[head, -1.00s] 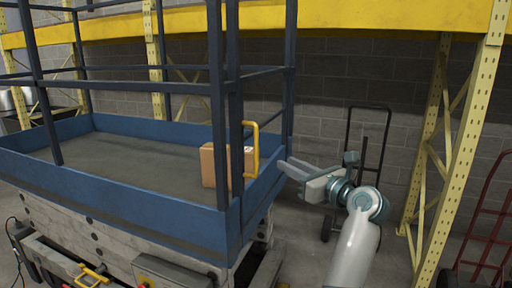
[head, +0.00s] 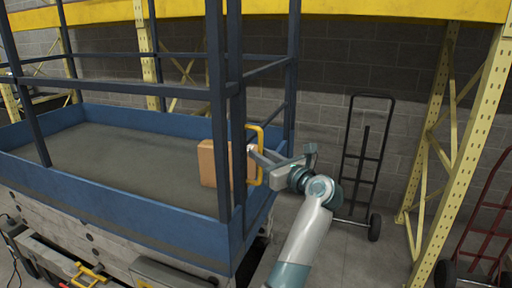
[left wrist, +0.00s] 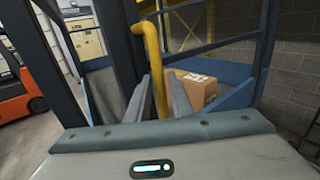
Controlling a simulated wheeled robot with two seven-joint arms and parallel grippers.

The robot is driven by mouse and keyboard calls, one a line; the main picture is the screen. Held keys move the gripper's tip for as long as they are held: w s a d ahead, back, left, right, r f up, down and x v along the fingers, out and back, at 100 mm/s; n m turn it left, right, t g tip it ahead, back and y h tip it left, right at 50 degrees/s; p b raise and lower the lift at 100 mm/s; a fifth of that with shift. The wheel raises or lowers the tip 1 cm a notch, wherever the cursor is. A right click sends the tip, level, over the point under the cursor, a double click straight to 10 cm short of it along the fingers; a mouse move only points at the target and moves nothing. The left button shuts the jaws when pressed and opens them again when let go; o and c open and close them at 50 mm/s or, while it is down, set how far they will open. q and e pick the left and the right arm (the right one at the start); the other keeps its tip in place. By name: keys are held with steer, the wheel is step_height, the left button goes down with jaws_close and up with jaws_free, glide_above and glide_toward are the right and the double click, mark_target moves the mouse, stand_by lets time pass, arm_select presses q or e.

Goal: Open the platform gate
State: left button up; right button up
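The platform gate (head: 266,70) is the dark blue railed end of the lift platform, and it looks shut. A yellow handle (head: 263,139) is fixed to it. It also shows in the left wrist view (left wrist: 152,45). My left gripper (head: 256,155) is at the handle, reaching in from the right. In the left wrist view its two fingers (left wrist: 158,78) are apart, one on each side of the handle's upright bar. They look open around it; I cannot tell whether either touches it. My right gripper is not in view.
A cardboard box (head: 207,163) sits on the platform's deck (head: 110,160) just behind the gate. A black hand truck (head: 364,150) stands by the wall, and a yellow rack post (head: 470,150) rises at right. An orange vehicle (left wrist: 15,95) is at far left in the wrist view.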

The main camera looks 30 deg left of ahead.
arm_select(q)
steer(key=shift+w+a, duration=0.15)
steer(key=shift+a, duration=0.2)
steer(key=shift+r, duration=0.1)
jaws_close()
steer(key=shift+d, duration=0.1)
